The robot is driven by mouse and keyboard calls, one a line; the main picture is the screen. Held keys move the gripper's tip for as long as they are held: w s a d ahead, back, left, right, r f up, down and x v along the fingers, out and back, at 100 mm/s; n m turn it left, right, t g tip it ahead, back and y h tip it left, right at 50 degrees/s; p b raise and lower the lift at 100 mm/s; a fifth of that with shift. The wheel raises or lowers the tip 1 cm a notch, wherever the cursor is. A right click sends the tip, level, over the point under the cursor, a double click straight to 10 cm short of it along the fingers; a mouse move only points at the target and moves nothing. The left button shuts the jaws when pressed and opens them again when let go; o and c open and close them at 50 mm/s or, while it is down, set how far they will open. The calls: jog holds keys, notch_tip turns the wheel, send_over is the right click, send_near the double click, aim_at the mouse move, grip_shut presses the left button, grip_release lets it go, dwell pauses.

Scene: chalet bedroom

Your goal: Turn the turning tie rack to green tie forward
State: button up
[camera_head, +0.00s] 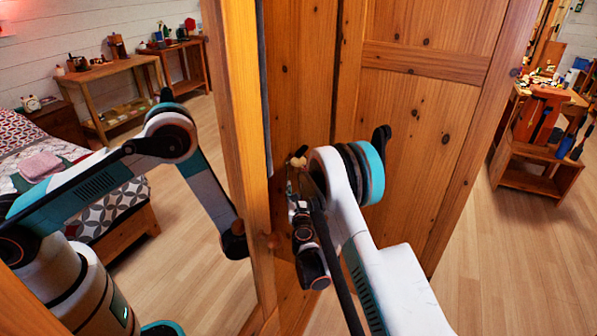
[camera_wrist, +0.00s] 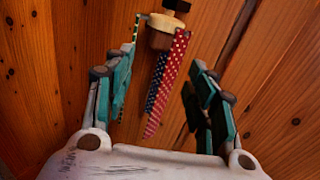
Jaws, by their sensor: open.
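The turning tie rack (camera_wrist: 160,38) shows at the top of the wrist view, with a round wood-and-brown hub. A red tie with white dots (camera_wrist: 170,75) hangs at its front, and a dark blue dotted tie (camera_wrist: 155,92) is partly behind it. A narrow green dotted strip, apparently the green tie (camera_wrist: 135,32), hangs at the left, nearly edge-on and partly behind the left finger. My gripper (camera_wrist: 155,78) is open, its fingers on either side of the hanging ties; contact cannot be told. In the head view my gripper (camera_head: 299,205) is beside the wardrobe's inside, and my arm hides most of the rack.
The wooden wardrobe panel (camera_head: 412,120) stands close behind my arm. An upright wooden frame edge (camera_head: 238,120) is just left of the gripper. A mirror-like surface left of it shows my arm, a bed (camera_head: 100,215) and shelves. Floor (camera_head: 515,260) is clear at the right.

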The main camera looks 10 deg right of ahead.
aim_at(299, 171)
jog(key=w+b, duration=0.1)
jog(key=w, duration=0.3)
jog(key=w+d+b, duration=0.1)
jog(key=w, duration=0.3)
jog(key=w+d+b, duration=0.1)
jog(key=w, duration=0.4)
jog(key=shift+d+b, duration=0.1)
jog(key=shift+b, duration=0.25)
jog(key=c, duration=1.1)
